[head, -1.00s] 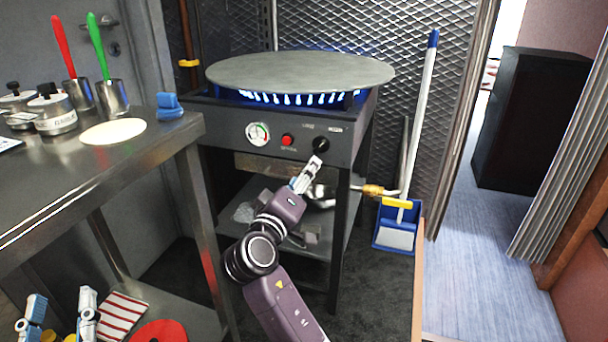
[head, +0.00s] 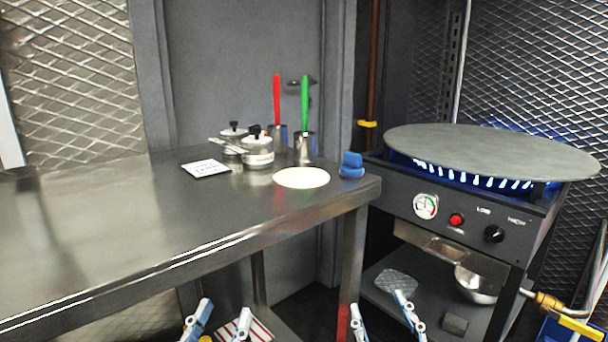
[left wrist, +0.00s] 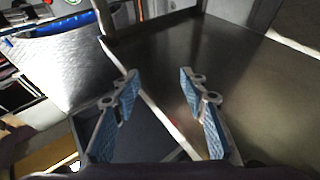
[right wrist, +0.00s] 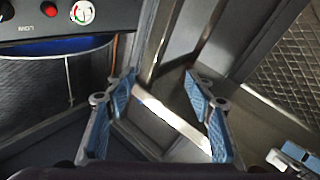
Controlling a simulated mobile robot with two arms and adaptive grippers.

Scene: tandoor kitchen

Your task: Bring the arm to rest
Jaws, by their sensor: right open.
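My left gripper (head: 219,318) is low at the bottom edge of the head view, in front of the steel table. Its two blue-padded fingers are apart with nothing between them, as the left wrist view (left wrist: 157,82) also shows. My right gripper (head: 382,312) is to its right, in front of the stove's lower shelf. Its fingers are also apart and empty in the right wrist view (right wrist: 160,82). It is clear of the stove's black knob (head: 494,233). Part of my left gripper (right wrist: 292,158) shows at the lower right of the right wrist view.
The steel table (head: 110,220) bears a flat dough round (head: 301,177), a blue object (head: 351,165), canisters (head: 257,150) and cups with red and green handles. The stove (head: 460,215) has blue flames under its round griddle (head: 490,150). A metal bowl (head: 476,284) is on its lower shelf.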

